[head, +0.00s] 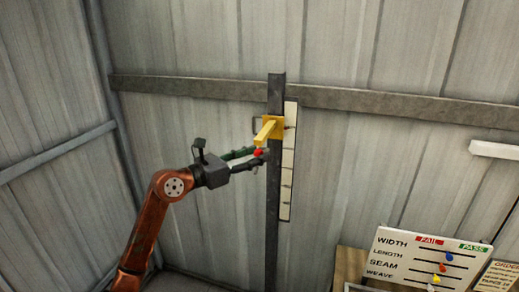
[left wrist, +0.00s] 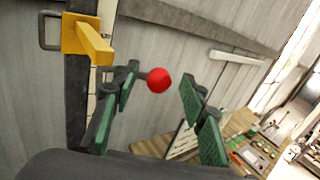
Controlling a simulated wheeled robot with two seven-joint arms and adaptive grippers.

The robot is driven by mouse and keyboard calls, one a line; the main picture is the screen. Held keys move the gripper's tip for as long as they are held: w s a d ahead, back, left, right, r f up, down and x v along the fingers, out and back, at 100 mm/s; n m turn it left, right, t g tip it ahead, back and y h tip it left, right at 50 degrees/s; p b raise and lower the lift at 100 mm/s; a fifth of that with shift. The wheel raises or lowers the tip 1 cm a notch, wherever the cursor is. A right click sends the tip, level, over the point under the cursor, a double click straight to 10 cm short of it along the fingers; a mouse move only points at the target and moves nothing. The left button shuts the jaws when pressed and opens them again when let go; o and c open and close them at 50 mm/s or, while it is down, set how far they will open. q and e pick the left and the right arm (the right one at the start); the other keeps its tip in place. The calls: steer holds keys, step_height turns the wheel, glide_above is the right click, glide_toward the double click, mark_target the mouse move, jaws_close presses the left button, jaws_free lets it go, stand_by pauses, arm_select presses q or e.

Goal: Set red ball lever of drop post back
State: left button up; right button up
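The drop post (head: 273,215) is a dark upright post on the wall, with a yellow bracket (head: 271,126) whose bar juts outward. The red ball (head: 258,152) of the lever shows just below the yellow bar. In the left wrist view the red ball (left wrist: 159,80) appears between the fingers, near their tips, with space on both sides. The yellow bracket (left wrist: 88,40) is at upper left there. My left gripper (head: 256,156) is open, its fingers reaching to the ball. The lever's rod is mostly hidden. My right gripper is not in view.
A pale scale strip (head: 288,185) runs beside the post. A horizontal wall rail (head: 400,104) crosses behind it. A PASS/FAIL board (head: 420,262) with coloured knobs stands at lower right. The wall area left of the post is clear.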

arm_select(q)
steer(key=shift+x, duration=0.9)
steer(key=shift+c, duration=0.3)
jaws_close()
